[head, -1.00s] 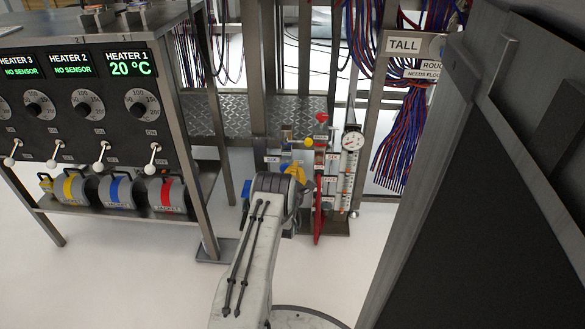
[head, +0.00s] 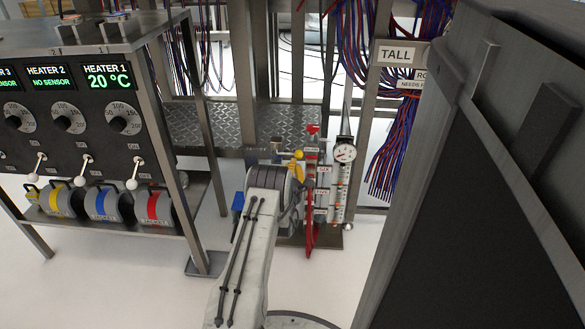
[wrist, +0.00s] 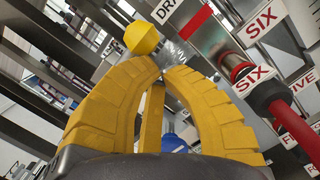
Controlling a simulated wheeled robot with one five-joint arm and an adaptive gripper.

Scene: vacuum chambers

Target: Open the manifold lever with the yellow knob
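The yellow knob (wrist: 142,35) shows at the upper left of centre in the wrist view, just beyond my fingertips and slightly left of them. I see no clear contact with the knob. In the head view the knob (head: 299,154) shows just past the end of my arm, at the manifold beside the red parts. Most of my gripper is hidden behind my wrist there. The lever's shaft is hard to make out.
A red handle (wrist: 268,98) with SIX labels stands right of my fingers. A round gauge (head: 344,152) is right of the manifold. The heater bench (head: 85,120) stands left. A large dark panel (head: 480,190) fills the right. Pale floor is clear in front.

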